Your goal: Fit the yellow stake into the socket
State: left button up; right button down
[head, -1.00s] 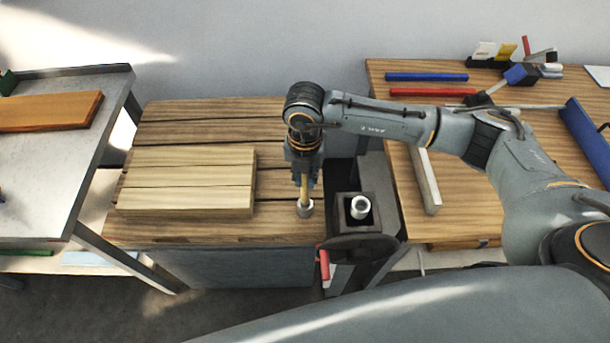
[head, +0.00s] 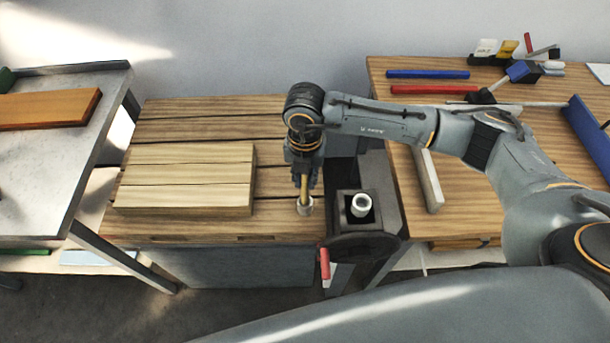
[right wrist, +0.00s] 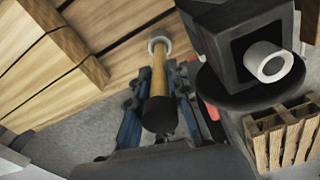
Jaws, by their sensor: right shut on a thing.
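The yellow stake (head: 304,187) is upright, held in my right gripper (head: 304,174), which is shut on it. In the right wrist view the stake (right wrist: 158,82) shows between the fingers, its dark near end (right wrist: 159,115) towards the camera. Its far end meets a pale round socket (head: 305,206) on the wooden bench, also in the right wrist view (right wrist: 159,42). I cannot tell whether the tip is inside the socket or just over it. My left gripper is not in view.
A thick wooden board (head: 185,180) lies left of the stake. A dark vise-like block (head: 344,214) holding a pale hollow cylinder (head: 361,205) stands close on the right. A second table (head: 440,140) with bars and tools is farther right; a metal table (head: 40,170) is left.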

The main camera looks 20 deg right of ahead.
aim_at(305, 186)
jog(key=shift+f+b, duration=1.45)
jog(key=shift+f, duration=0.3)
jog(key=c, duration=1.2)
grip_release()
jog(key=shift+r, duration=0.1)
notch_tip(305, 186, up, 12)
